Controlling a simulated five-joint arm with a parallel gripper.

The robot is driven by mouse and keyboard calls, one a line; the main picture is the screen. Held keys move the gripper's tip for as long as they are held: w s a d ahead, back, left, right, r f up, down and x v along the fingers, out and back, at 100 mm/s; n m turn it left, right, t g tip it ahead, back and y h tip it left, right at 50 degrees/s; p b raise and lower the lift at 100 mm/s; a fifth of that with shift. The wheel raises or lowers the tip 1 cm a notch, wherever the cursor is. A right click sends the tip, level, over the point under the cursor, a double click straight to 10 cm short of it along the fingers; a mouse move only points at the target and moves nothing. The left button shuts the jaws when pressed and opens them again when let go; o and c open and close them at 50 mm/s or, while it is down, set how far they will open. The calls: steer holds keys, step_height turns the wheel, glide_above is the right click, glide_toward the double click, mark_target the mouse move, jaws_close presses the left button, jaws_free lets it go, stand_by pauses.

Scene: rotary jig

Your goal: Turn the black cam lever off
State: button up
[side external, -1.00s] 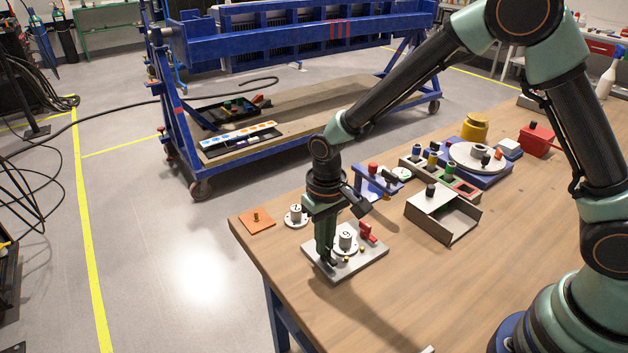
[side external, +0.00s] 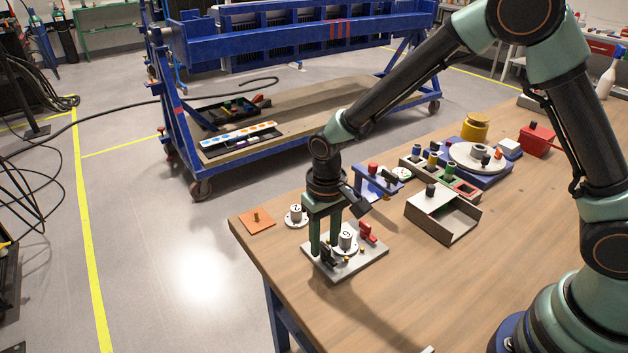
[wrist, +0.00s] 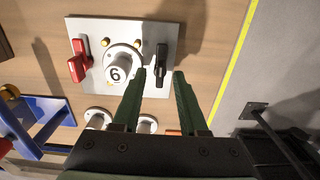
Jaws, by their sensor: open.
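The black cam lever (side external: 328,257) stands at the left end of a light grey plate (side external: 345,268) near the table's edge. In the wrist view the black lever (wrist: 162,62) lies lengthwise, up and down the picture, on the plate's right side. My gripper (side external: 325,244) is open above that end of the plate and holds nothing. In the wrist view the fingertips of my gripper (wrist: 160,71) appear on either side of the lever's lower end, with gaps visible. I cannot tell the exact height between them.
A red lever (side external: 367,231) is at the plate's other end, and a round numbered knob (wrist: 118,70) stands between the two levers. An orange plate (side external: 256,221) and a second knob (side external: 296,216) are beyond. An open box (side external: 455,224) stands right. Bare table lies in front.

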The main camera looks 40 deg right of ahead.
mark_target(325, 246)
step_height(325, 246, up, 12)
stand_by(0.5)
steer(key=s+d+r+t, duration=0.5)
steer(key=s+d+r, duration=0.4)
steer(key=d, duration=0.5)
steer(key=shift+s+r+t, duration=0.15)
steer(key=shift+s+t, duration=0.15)
steer(key=shift+s, duration=0.7)
